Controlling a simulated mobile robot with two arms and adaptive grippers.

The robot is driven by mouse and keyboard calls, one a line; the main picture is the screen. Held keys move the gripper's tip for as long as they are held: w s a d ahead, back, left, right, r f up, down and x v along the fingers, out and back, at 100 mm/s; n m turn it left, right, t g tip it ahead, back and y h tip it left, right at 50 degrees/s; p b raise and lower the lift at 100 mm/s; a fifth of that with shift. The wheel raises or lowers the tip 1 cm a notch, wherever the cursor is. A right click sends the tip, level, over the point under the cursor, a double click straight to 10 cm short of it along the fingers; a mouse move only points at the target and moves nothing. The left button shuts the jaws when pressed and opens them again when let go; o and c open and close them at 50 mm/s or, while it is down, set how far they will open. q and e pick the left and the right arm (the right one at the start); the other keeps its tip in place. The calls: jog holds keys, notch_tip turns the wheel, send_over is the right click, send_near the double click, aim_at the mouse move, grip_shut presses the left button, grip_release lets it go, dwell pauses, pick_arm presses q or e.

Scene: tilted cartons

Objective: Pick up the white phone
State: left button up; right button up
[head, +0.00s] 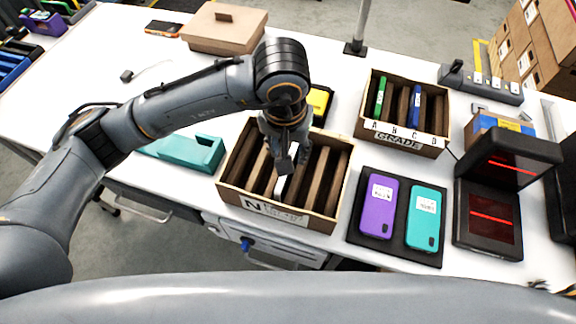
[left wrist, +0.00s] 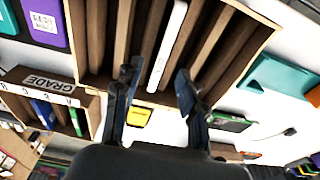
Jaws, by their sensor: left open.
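The white phone (left wrist: 168,45) stands on edge in a slot of the wooden divided carton marked N (head: 275,218). In the head view only a pale sliver of the white phone (head: 280,187) shows below my gripper. My left gripper (head: 287,163) is over the carton, pointing down. In the left wrist view its two fingers (left wrist: 157,76) are spread apart, with the phone's near end between their tips in the picture. I cannot tell whether they touch it. My right gripper is not in view.
A GRADE carton (head: 404,142) with green and blue phones stands right of the N carton. Purple (head: 378,206) and teal (head: 424,222) phones lie on a black mat. A black scanner-like device (head: 490,215) is at the right. A teal holder (head: 190,153) is left.

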pick_arm(q)
jog(key=shift+a+f+p, duration=0.1)
jog(key=shift+f+p, duration=0.6)
jog(key=shift+f, duration=0.1)
jog(key=shift+w+f+p, duration=0.2)
jog(key=shift+f+p, duration=0.25)
jog(key=shift+f, duration=1.1)
jog(key=shift+w+f, duration=0.1)
jog(key=shift+f, duration=0.05)
grip_shut()
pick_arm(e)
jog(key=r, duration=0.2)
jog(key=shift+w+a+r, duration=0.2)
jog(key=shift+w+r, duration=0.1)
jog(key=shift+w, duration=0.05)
